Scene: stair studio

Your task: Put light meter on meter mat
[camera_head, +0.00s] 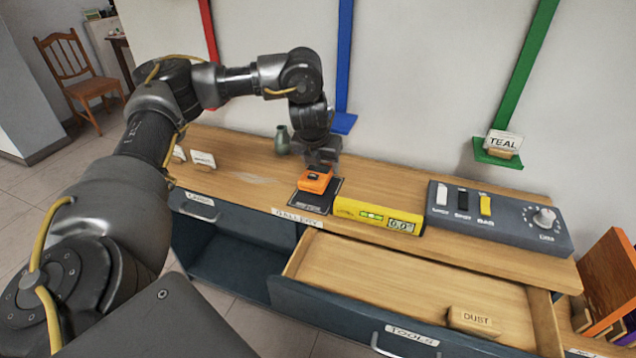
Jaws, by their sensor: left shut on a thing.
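The light meter, which I take to be the small orange box (315,183) with a dark top, is at the back part of a dark mat (312,206) with pale print on its front edge, apparently the meter mat. My left gripper (320,168) points down from above, shut on the orange box at its back side; its fingertips are partly hidden. Whether the box rests fully on the mat or hangs just above it, I cannot tell. My right gripper is not in view.
A yellow level (378,214) lies right of the mat, then a grey switch panel (495,217). A green vase (282,140) stands behind left. The worktop left of the mat is mostly clear.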

